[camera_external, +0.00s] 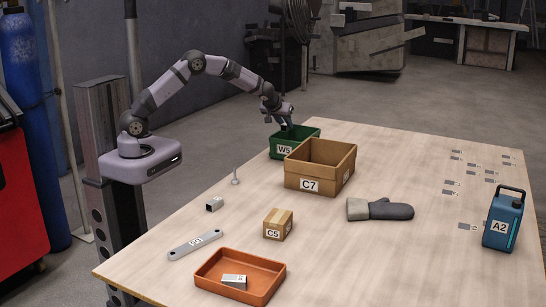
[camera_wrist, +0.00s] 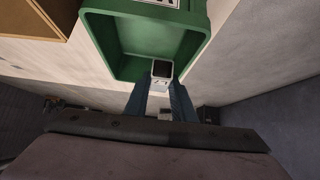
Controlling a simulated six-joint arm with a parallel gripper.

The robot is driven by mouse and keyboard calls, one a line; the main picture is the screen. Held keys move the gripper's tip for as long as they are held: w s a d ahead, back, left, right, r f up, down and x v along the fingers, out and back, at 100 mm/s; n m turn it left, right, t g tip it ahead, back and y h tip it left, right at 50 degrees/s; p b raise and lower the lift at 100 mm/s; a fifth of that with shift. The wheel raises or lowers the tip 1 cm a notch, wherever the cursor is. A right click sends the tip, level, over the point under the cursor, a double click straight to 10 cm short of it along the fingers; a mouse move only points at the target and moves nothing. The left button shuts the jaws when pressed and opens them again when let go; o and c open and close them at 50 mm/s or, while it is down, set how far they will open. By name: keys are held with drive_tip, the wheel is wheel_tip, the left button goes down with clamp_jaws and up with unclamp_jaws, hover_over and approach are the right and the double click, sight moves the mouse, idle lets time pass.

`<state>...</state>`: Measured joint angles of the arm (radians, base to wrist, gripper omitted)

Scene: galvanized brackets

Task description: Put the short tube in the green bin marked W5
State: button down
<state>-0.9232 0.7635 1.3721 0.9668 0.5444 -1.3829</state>
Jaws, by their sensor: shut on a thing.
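My gripper (camera_external: 284,118) is over the left part of the green bin marked W5 (camera_external: 284,151), which stands at the table's far left edge. In the wrist view my gripper (camera_wrist: 161,92) is shut on a short square tube (camera_wrist: 161,72), with its dark hollow end showing. The tube appears over the bin's near rim in that view; how high it is above the bin floor I cannot tell. The inside of the green bin (camera_wrist: 125,35) looks empty where it shows. In the external view the held tube is hardly visible.
A brown bin C7 (camera_external: 318,185) stands close beside the green bin. A grey square piece (camera_external: 214,204), a flat bar (camera_external: 195,244), a small carton (camera_external: 278,224), an orange tray (camera_external: 208,277) holding a metal piece, a glove (camera_external: 380,209) and blue can A2 (camera_external: 504,220) lie farther off.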

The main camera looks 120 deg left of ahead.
drive_tip(key=shift+f, duration=5)
drive_tip(key=c, duration=1.5)
unclamp_jaws()
drive_tip(key=shift+d, duration=0.1)
drive_tip(key=shift+d+r, duration=0.3)
drive_tip(key=shift+r, duration=0.1)
drive_tip(key=b+v, duration=0.3)
drive_tip(key=v, duration=0.8)
